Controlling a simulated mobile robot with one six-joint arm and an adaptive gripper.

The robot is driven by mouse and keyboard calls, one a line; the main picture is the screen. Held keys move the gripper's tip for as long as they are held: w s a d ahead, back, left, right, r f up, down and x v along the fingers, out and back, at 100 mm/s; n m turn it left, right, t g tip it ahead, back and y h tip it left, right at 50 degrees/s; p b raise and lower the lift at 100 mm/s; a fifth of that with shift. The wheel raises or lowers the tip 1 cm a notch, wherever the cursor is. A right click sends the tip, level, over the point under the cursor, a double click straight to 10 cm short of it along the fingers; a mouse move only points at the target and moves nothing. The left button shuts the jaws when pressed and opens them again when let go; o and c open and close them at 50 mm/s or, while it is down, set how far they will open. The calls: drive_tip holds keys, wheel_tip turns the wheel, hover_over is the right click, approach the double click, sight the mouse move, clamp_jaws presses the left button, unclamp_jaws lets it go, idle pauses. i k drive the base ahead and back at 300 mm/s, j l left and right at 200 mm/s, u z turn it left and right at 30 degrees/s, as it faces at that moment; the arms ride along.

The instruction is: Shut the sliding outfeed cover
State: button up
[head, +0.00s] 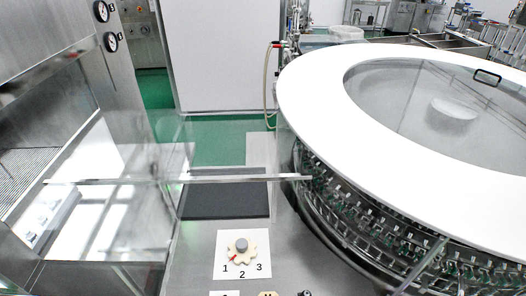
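A clear panelled cover (118,205) with thin metal edges stands at the left, in front of the steel cabinet; it looks like the sliding outfeed cover. A thin metal bar (235,179) runs level from it to the side of the rotary washer (310,92). Clear glazing is hard to make out, so I cannot tell exactly where the cover ends. A dark grey flat area (225,200) shows behind and below the bar. My gripper is not in view.
The washer has a white ring top, a clear round lid with a black handle (487,77), and several green-and-metal holders (350,205) below. A knob (241,247) marked 1, 2, 3 sits on the steel deck (190,265). Gauges (110,41) are at upper left.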

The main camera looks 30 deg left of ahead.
sight(2, 294)
drive_tip(key=u, duration=3)
drive_tip(key=i+j+z, duration=0.15)
drive_tip(key=i+j, duration=0.8)
drive_tip(key=i, duration=0.15)
